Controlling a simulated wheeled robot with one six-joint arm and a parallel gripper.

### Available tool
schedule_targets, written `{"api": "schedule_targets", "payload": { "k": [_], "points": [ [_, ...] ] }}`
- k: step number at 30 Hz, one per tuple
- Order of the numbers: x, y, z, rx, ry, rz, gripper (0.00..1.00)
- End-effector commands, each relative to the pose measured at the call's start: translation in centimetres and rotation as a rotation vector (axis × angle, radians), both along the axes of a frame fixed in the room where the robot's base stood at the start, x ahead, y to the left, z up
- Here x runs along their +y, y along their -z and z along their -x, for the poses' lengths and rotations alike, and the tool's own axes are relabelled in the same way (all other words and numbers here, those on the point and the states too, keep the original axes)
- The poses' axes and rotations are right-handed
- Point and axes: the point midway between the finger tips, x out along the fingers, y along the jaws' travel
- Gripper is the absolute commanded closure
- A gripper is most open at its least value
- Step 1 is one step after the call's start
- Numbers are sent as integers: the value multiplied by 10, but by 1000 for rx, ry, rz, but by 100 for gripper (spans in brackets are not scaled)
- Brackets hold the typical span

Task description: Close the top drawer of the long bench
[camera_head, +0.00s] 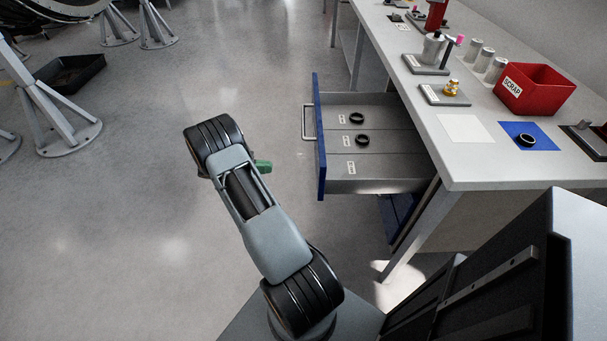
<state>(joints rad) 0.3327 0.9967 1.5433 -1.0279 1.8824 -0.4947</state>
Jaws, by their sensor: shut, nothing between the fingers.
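The long bench (452,150) runs along the right side, with a pale grey top. Its top drawer (378,172) is pulled out to the left, well clear of the bench edge. The drawer has a blue front panel (319,140) and a grey bar handle (306,122) on its left face. Two dark rings (357,118) (362,140) and several white labels lie inside it. My arm stands left of the drawer, with floor between them. A small green part shows beside its upper joint; I cannot tell what it is. My gripper is not visible, hidden behind the arm or out of frame.
On the bench stand a red scrap bin (535,90), grey cylinders, small fixtures and a blue mat (531,134) with a ring. Another blue drawer front (396,215) shows below. Metal stands (62,125) and a black tray (68,74) are at left. The middle floor is clear.

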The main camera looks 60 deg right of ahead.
Motion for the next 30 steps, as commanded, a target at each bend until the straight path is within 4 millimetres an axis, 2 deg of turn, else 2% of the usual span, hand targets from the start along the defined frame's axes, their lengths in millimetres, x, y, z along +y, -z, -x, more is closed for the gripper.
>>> {"api": "schedule_targets", "payload": {
  "k": [1, 5, 21, 30],
  "points": [
    [-3, 6, 2, 16, 0, 4, 100],
    [-12, 8, 12, 30, 2, 6, 100],
    [-66, 7, 90, 28, 2, 5, 100],
    [-81, 7, 111, 27, 0, 6, 100]
  ]
}}
